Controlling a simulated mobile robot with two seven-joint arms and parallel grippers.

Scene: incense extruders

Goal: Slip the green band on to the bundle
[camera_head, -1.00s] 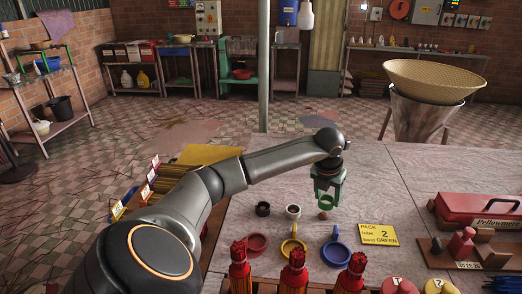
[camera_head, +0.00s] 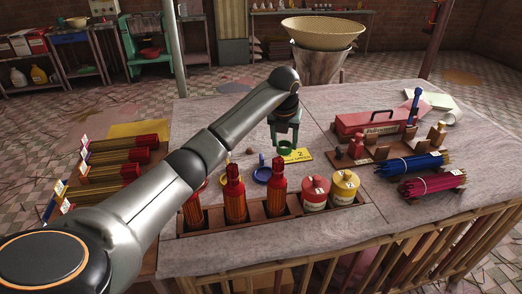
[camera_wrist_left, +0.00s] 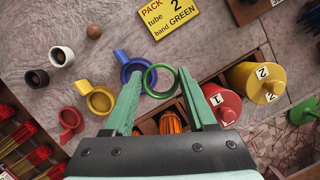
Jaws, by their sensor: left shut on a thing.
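My left gripper (camera_head: 284,136) is shut on the green band (camera_head: 285,148), a thin open ring held above the table. In the left wrist view the green band (camera_wrist_left: 161,66) sits between the fingertips of the left gripper (camera_wrist_left: 160,84). Red-topped bundles stand upright in a wooden rack: one at left (camera_head: 194,211), one in the middle (camera_head: 235,203), one at right (camera_head: 277,197). The band is apart from them, farther back. In the wrist view an orange bundle (camera_wrist_left: 171,122) shows below the band, partly hidden by my gripper. My right gripper is not in view.
The yellow card (camera_head: 300,156) reads tube 2, band GREEN. A red tin (camera_head: 315,195) and a yellow tin (camera_head: 344,188) stand in the rack.

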